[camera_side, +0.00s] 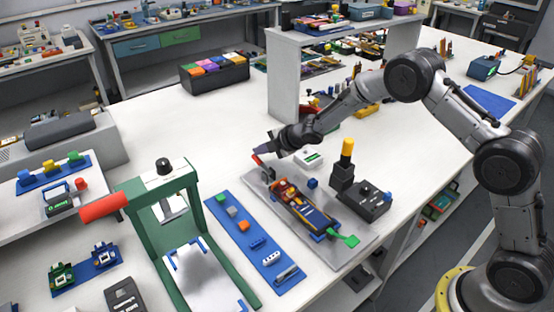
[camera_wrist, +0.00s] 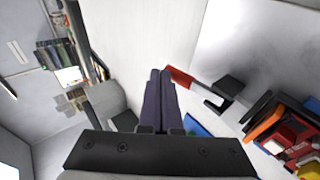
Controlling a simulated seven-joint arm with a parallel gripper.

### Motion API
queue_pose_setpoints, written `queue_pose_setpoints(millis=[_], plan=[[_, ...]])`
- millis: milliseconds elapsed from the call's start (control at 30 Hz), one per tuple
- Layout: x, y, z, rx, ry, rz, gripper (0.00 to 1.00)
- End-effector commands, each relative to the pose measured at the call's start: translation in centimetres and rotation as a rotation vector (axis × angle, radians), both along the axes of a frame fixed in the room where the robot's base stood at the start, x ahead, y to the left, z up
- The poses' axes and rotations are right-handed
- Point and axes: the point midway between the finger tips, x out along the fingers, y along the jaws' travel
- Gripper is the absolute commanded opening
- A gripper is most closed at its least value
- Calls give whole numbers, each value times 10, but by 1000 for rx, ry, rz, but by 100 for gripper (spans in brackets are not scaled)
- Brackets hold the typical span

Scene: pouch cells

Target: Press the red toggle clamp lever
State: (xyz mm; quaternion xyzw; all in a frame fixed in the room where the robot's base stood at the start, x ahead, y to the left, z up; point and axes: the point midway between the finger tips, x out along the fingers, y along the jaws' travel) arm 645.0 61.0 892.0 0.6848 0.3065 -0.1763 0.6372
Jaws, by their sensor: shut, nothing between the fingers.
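The red toggle clamp lever (camera_side: 257,159) is a short red bar at the far left end of a grey fixture plate (camera_side: 330,251). In the wrist view the red lever (camera_wrist: 180,77) lies just right of my fingertips and joins a dark clamp body (camera_wrist: 229,87). My gripper (camera_side: 264,150) is shut and empty, with its fingers pointing left and down at the lever. In the wrist view my gripper's fingertips (camera_wrist: 160,76) are side by side, close to the lever's red end. I cannot tell whether they touch it.
On the plate are a flat pouch cell assembly (camera_side: 304,207), a green lever (camera_side: 347,240) and a dark post with a yellow top (camera_side: 347,150). A blue strip (camera_side: 248,231) with small parts lies left. A green press (camera_side: 150,215) with a red handle (camera_side: 103,206) stands farther left.

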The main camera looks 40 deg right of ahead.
Motion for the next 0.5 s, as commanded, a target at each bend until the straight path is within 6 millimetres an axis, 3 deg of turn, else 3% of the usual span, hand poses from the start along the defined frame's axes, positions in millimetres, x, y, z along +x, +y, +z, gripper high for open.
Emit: queue_pose_setpoints(millis=[500], plan=[[10, 0, -12, 0, 0, 0, 0]])
